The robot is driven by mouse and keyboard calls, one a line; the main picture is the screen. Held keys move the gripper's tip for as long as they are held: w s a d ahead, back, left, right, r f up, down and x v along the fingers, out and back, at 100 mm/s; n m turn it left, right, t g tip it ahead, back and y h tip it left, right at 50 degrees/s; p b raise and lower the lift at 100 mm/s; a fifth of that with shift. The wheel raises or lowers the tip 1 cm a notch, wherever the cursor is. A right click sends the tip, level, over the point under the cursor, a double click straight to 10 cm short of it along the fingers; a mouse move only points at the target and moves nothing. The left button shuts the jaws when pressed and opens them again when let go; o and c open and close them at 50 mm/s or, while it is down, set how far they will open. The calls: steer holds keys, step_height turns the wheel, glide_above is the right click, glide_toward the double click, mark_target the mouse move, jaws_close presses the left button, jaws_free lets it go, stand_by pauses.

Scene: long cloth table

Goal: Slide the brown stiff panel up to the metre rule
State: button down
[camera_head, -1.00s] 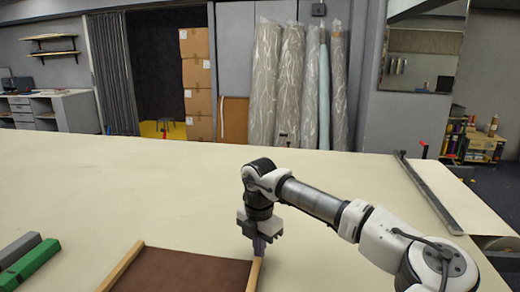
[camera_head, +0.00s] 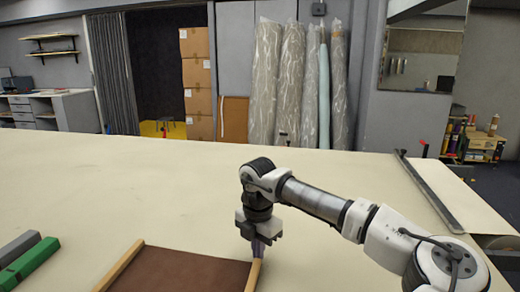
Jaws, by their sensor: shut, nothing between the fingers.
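The brown stiff panel (camera_head: 190,272) lies flat on the table at the bottom of the view, with its near part cut off by the frame. A pale wooden strip (camera_head: 122,266) runs along its left edge and another (camera_head: 254,274) along its right edge. My gripper (camera_head: 258,252) is shut and empty, pointing down at the far end of the right strip. It looks to be touching or very close to that strip; I cannot tell which. A long grey metal bar (camera_head: 430,192) lies along the table's right side; I cannot tell whether it is the metre rule.
A green block (camera_head: 32,263) and a grey block (camera_head: 18,248) lie at the table's left front. The pale cloth table (camera_head: 150,190) is clear across its middle and back. My arm spans the right front.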

steer(key=shift+w+d+r+p, duration=0.1)
steer(key=shift+w+r+p, duration=0.3)
steer(key=shift+r, duration=0.55)
steer(key=shift+w+r+p, duration=0.25)
steer(key=shift+r+p, duration=0.4)
steer(key=shift+r, duration=0.35)
steer(key=shift+w+d+r+p, duration=0.1)
steer(key=shift+w+r+p, duration=0.3)
steer(key=shift+r, duration=0.55)
steer(key=shift+s, duration=0.1)
